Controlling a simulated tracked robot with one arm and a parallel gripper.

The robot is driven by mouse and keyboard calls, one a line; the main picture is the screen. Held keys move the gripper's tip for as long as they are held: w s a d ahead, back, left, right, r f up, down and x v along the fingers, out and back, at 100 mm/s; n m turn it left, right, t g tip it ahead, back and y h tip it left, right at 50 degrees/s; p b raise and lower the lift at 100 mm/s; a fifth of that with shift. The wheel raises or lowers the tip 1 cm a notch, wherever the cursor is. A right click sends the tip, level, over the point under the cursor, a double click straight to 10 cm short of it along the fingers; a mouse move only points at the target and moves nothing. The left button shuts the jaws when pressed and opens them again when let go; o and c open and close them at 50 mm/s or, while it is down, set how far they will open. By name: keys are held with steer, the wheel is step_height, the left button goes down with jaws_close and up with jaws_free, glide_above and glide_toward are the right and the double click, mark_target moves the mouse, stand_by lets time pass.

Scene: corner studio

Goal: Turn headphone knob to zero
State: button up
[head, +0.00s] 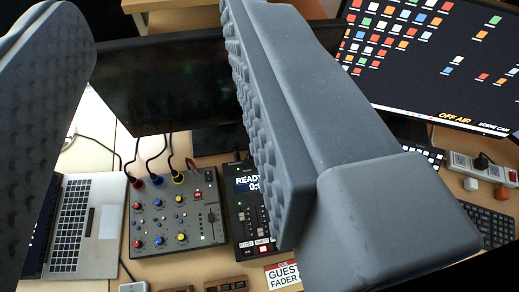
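A dark grey audio mixer (180,213) with red, blue and yellow knobs lies on the wooden desk, in the gap between my gripper's fingers. Cables with red, blue and yellow plugs enter its back edge. Which knob is the headphone knob I cannot tell; the labels are too small to read. My gripper (160,140) is open, with one grey padded finger at the left and the other at the centre right. The fingers are nearer the camera than the mixer, and nothing is between them in grip. The right finger hides part of the desk.
An open laptop (80,225) stands left of the mixer. A recorder (255,215) with a "READY" display is close on its right. A dark monitor (165,85) stands behind. A "GUEST FADER" card (283,274) lies in front. A keyboard (490,222) and power strip (482,168) are at right.

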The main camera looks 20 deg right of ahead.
steer(key=w+d+f+m+g+b, duration=0.1)
steer(key=w+d+f+m+g, duration=0.15)
steer(key=w+f, duration=0.35)
steer(key=w+d+f+m+g+b, duration=0.1)
steer(key=w+f+m+g, duration=0.1)
steer(key=w+f+m, duration=0.45)
steer(key=w+d+f+m+g, duration=0.1)
steer(key=w+d+f+g, duration=0.15)
steer(key=f, duration=0.55)
steer(key=w+d+f+m+g+b, duration=0.2)
steer(key=f+m, duration=0.1)
steer(key=f, duration=0.9)
steer(key=w+d+f+m+g+b, duration=0.1)
steer(key=w+d+f+m+g, duration=0.1)
steer(key=f, duration=1.1)
steer(key=w+d+f+m+g+b, duration=0.2)
steer(key=d+f+m+g, duration=0.1)
steer(key=f, duration=1)
steer(key=shift+d+m+g+b, duration=0.2)
steer(key=shift+m+g+b, duration=0.2)
steer(key=shift+m, duration=0.3)
